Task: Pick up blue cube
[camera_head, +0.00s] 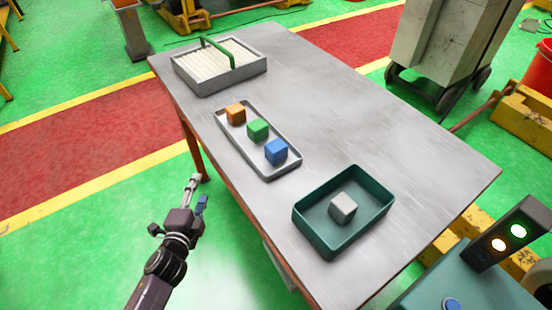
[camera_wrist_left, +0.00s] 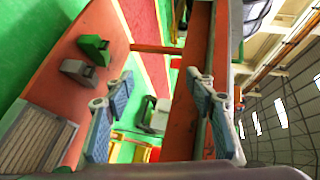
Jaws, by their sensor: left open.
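The blue cube (camera_head: 276,151) sits at the near end of a narrow grey tray (camera_head: 272,172) on the metal table, in the head view. A green cube (camera_head: 257,129) and an orange cube (camera_head: 236,113) stand behind it in the same tray. My left gripper (camera_head: 197,190) is off the table's left side, apart from the tray and left of the blue cube. In the left wrist view its blue-padded fingers (camera_wrist_left: 158,115) are spread with nothing between them. The blue cube does not show in the wrist view. My right gripper is not in view.
A teal bin (camera_head: 318,249) holding a grey cube (camera_head: 343,207) stands at the table's near part. A grey crate with a green handle (camera_head: 218,62) is at the far end. The table's right side (camera_head: 390,130) is clear. A signal light box (camera_head: 508,235) is at lower right.

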